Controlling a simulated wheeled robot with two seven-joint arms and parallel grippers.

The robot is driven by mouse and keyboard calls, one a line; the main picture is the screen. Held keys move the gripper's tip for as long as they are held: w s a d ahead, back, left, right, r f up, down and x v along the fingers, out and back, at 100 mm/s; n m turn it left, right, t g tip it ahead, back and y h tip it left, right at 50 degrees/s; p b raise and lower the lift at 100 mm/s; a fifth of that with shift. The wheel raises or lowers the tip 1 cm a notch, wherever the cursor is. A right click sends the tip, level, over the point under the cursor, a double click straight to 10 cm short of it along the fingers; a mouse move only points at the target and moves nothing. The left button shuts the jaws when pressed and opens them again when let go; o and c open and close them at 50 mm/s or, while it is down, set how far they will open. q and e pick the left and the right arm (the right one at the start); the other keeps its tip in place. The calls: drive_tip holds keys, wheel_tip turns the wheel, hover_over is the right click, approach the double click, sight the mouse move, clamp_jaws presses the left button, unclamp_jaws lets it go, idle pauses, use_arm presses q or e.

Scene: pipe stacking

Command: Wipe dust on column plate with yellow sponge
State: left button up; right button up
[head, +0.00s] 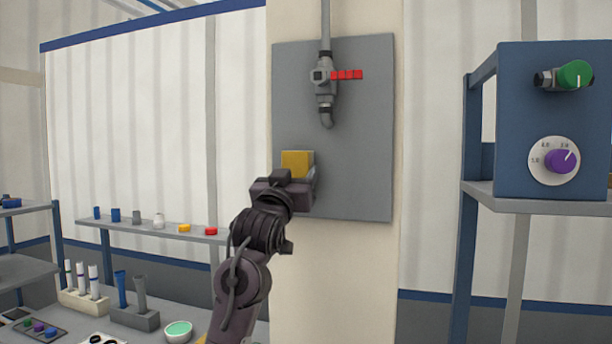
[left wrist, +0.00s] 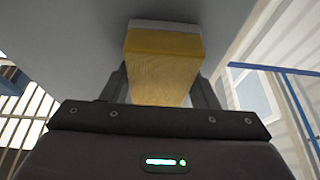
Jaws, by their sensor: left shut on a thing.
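The column plate (head: 355,150) is a grey upright panel on the cream column. My left gripper (head: 297,185) is at the plate's lower left part, shut on the yellow sponge (head: 297,163). In the left wrist view the sponge (left wrist: 163,65) sits between the two fingers of the gripper (left wrist: 163,95), with a pale layer at its far end against or very near the grey plate (left wrist: 70,40). I cannot tell for sure whether it touches. No dust can be made out on the visible part of the plate. My right gripper is not in view.
A pipe with a red-handled valve (head: 346,75) is mounted on the upper plate. A blue box (head: 550,120) with green and purple knobs stands on a shelf at right. A shelf (head: 150,230) with small coloured parts and tube racks (head: 135,315) are at lower left.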

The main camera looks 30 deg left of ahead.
use_arm(q)
drive_tip(key=shift+s+a, duration=0.1)
drive_tip(key=shift+a, duration=0.5)
drive_tip(key=shift+s, duration=0.1)
drive_tip(key=shift+s+d+b, duration=0.25)
drive_tip(key=shift+s+b, duration=0.05)
drive_tip(key=shift+s, duration=0.6)
drive_tip(key=shift+s+d+b, duration=0.25)
drive_tip(key=shift+s, duration=0.7)
drive_tip(key=shift+s+d+b, duration=0.25)
drive_tip(key=shift+s+b, duration=0.05)
drive_tip(key=shift+s, duration=0.6)
drive_tip(key=shift+s, duration=0.15)
drive_tip(key=s, duration=0.2)
drive_tip(key=shift+s+d, duration=0.35)
drive_tip(key=shift+s, duration=0.05)
drive_tip(key=shift+w+f, duration=0.1)
